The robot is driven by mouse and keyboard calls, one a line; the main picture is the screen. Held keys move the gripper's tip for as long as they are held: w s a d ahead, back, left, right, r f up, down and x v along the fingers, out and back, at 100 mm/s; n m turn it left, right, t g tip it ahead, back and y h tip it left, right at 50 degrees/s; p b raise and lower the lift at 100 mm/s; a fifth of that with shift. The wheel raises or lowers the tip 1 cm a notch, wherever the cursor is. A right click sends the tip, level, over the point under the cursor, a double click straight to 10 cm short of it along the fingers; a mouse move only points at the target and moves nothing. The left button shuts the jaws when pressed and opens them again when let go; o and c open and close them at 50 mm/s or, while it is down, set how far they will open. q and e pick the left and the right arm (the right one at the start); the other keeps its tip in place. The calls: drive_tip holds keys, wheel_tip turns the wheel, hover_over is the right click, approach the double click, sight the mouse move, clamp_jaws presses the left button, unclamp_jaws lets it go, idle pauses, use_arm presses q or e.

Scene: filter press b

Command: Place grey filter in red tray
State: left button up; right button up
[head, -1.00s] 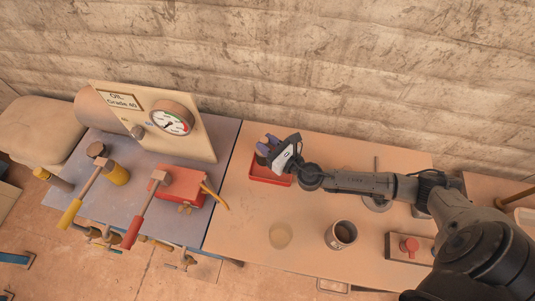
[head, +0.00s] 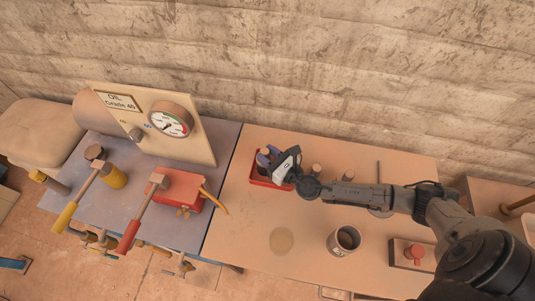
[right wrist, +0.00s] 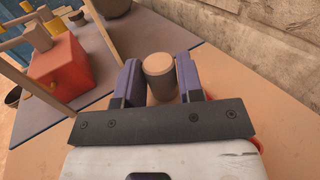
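My right gripper (head: 266,155) is low over the red tray (head: 271,183) in the head view, covering much of it. In the right wrist view, its two purple fingers (right wrist: 161,82) stand close on either side of a grey-brown cylinder, the grey filter (right wrist: 160,82). The filter seems touched by both fingers and held between them; its lower end is hidden. Bits of the tray's red rim (right wrist: 258,143) show beside the gripper. Two similar short cylinders (head: 318,171) stand on the table right of the tray, partly behind my arm. My left gripper is not in view.
A mug (head: 344,240), a round pale patch (head: 282,241) and a block with a red knob (head: 413,252) are at the table's front. Left are a gauge panel (head: 150,125), a red press box (head: 180,190) and long-handled levers. A wall stands behind.

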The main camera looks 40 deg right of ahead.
drive_tip(key=o, duration=0.4)
drive_tip(key=shift+c, duration=0.2)
drive_tip(key=shift+r, duration=0.25)
drive_tip(key=s+d, duration=0.1)
drive_tip(key=s, duration=0.6)
drive_tip(key=shift+s, duration=0.2)
